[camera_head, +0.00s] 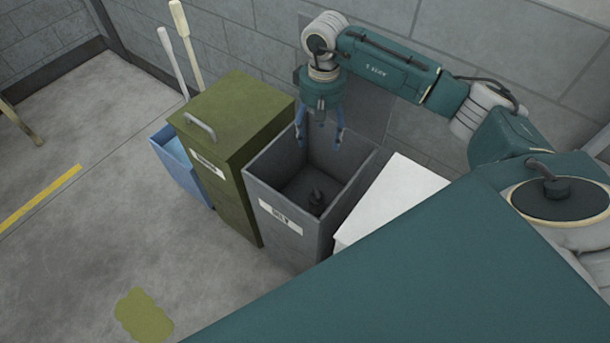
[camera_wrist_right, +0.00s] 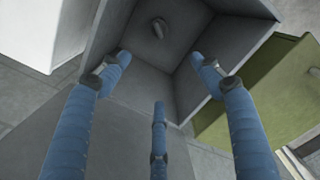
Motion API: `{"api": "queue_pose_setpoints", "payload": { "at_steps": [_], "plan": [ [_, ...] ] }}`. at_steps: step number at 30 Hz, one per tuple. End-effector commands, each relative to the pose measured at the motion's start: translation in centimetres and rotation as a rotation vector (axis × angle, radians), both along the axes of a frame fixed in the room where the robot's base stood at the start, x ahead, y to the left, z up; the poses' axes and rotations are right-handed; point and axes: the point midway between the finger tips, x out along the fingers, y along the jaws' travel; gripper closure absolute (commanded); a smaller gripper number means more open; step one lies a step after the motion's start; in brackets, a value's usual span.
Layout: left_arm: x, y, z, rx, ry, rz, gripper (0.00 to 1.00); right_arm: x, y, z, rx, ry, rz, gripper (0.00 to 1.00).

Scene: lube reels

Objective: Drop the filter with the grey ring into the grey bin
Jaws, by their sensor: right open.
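The grey bin (camera_head: 290,245) stands against the wall with its top open and a white label on its front. A small dark filter (camera_head: 317,201) lies inside on the bin's floor; its ring colour is too small to tell. My right gripper (camera_head: 319,143) hangs over the bin mouth, pointing down, its blue fingers spread and empty. In the right wrist view, the spread fingers (camera_wrist_right: 160,65) frame the bin's inside, and the filter (camera_wrist_right: 159,28) shows beyond them, apart from the fingertips. My left gripper is not in view.
An olive bin (camera_head: 228,125) with a lid and handle stands left of the grey bin. A blue bin (camera_head: 180,168) with two pale handles above it is further left. A white box (camera_head: 390,195) is on the right. A greenish patch (camera_head: 145,315) marks the open floor.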

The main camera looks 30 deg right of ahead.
Motion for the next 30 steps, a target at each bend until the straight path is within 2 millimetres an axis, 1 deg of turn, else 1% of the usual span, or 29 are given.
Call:
{"api": "queue_pose_setpoints", "payload": {
  "at_steps": [1, 6, 9, 12, 15, 18, 30],
  "plan": [
    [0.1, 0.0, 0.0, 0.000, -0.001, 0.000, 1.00, 0.2, 0.0, 1.3, 0.000, -0.007, 0.000, 0.36],
    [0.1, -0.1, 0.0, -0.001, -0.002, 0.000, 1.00, 0.2, 0.0, 5.0, 0.000, -0.006, 0.000, 0.36],
    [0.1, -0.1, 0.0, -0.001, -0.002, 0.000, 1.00, 0.1, 0.0, 6.7, 0.000, -0.004, 0.000, 0.36],
    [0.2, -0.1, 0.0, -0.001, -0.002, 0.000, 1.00, 0.1, 0.0, 8.0, 0.001, -0.003, 0.000, 0.36],
    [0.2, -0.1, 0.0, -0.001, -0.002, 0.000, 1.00, 0.0, 0.0, 8.7, 0.001, -0.001, 0.000, 0.36],
    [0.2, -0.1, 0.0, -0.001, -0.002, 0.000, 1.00, 0.0, 0.0, 9.0, 0.001, -0.001, 0.000, 0.36],
    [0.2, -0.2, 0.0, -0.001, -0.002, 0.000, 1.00, 0.0, 0.0, 9.0, 0.001, 0.000, 0.000, 0.36]
  ]
}}
